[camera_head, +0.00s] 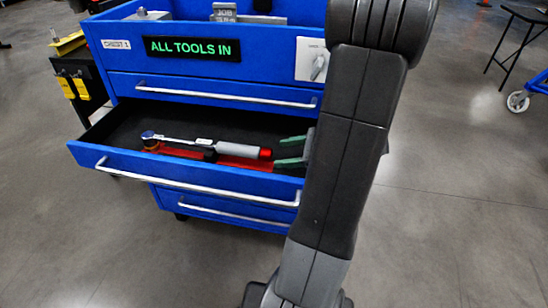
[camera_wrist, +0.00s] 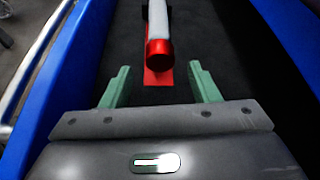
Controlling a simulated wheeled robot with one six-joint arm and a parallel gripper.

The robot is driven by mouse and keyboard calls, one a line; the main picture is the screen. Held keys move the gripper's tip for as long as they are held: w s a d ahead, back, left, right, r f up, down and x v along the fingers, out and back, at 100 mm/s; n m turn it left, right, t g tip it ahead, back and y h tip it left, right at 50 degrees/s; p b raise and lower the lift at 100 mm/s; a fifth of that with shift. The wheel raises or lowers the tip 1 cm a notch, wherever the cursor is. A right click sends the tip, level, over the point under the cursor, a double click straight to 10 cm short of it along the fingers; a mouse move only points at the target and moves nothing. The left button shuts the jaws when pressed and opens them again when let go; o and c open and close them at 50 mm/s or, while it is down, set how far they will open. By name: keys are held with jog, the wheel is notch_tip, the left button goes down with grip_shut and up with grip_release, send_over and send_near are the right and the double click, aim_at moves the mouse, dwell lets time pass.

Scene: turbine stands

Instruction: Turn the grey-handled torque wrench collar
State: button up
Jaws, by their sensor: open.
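The torque wrench (camera_head: 235,149) lies in the open blue drawer (camera_head: 100,125), with its head at the left and its grey handle ending in a red collar (camera_head: 265,153). A red strip (camera_head: 245,162) lies beneath or beside it. My gripper (camera_head: 291,151) is open at the collar end, its green fingers apart. In the wrist view the red collar (camera_wrist: 160,54) points toward my gripper (camera_wrist: 161,80), roughly centred ahead of the gap between the fingers. The fingers do not appear to touch it. My arm hides the drawer's right end.
The blue tool chest (camera_head: 170,65) has a lit "ALL TOOLS IN" sign (camera_head: 192,48) above the drawer. The drawer walls (camera_wrist: 270,20) rise on both sides of my gripper. Yellow tags (camera_head: 72,87) hang at the left. The floor in front is clear.

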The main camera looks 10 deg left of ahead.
aim_at(271, 155)
jog(key=shift+b+x, duration=0.35)
jog(key=shift+x, duration=1.65)
jog(key=shift+c, duration=0.4)
jog(key=c, duration=0.9)
jog(key=n+b, duration=0.1)
jog(key=n+t+b, duration=0.1)
jog(key=shift+s+f+b, duration=0.1)
jog(key=shift+f+b, duration=0.15)
jog(key=shift+b, duration=0.05)
jog(key=shift+r+n+t+b, duration=0.2)
jog(key=shift+n+t+b, duration=0.2)
jog(key=shift+n+t, duration=0.15)
jog(key=o, duration=1)
